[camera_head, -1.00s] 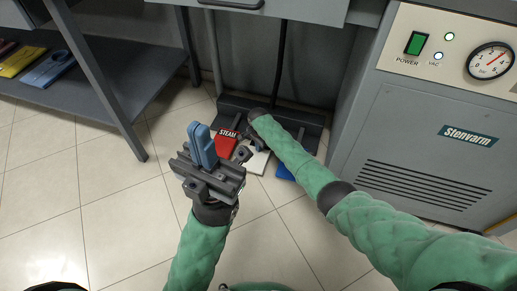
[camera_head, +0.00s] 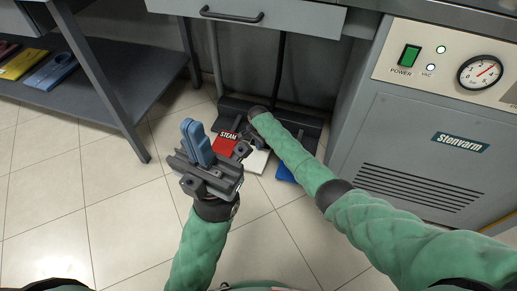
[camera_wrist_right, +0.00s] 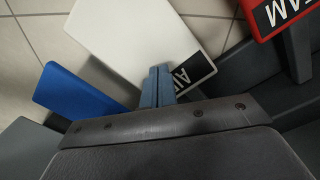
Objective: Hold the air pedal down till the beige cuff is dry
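The white air pedal (camera_head: 257,161) sits between the red steam pedal (camera_head: 227,142) and a blue pedal (camera_head: 285,172) at the floor pedal unit; it also shows in the right wrist view (camera_wrist_right: 125,40). My right gripper (camera_wrist_right: 157,84) has its blue fingers together, with nothing between them. Its tips are at the white pedal beside the "AIR" label; I cannot tell how far the pedal is pressed. My left gripper (camera_head: 197,143) is raised, its blue fingers together and empty. No beige cuff is in view.
A grey machine (camera_head: 420,150) with a green power switch and pressure gauge (camera_head: 481,72) stands at the right. A drawer (camera_head: 270,12) is above the pedals. A shelf (camera_head: 100,95) at the left holds red, yellow and blue boards. The tiled floor at the lower left is clear.

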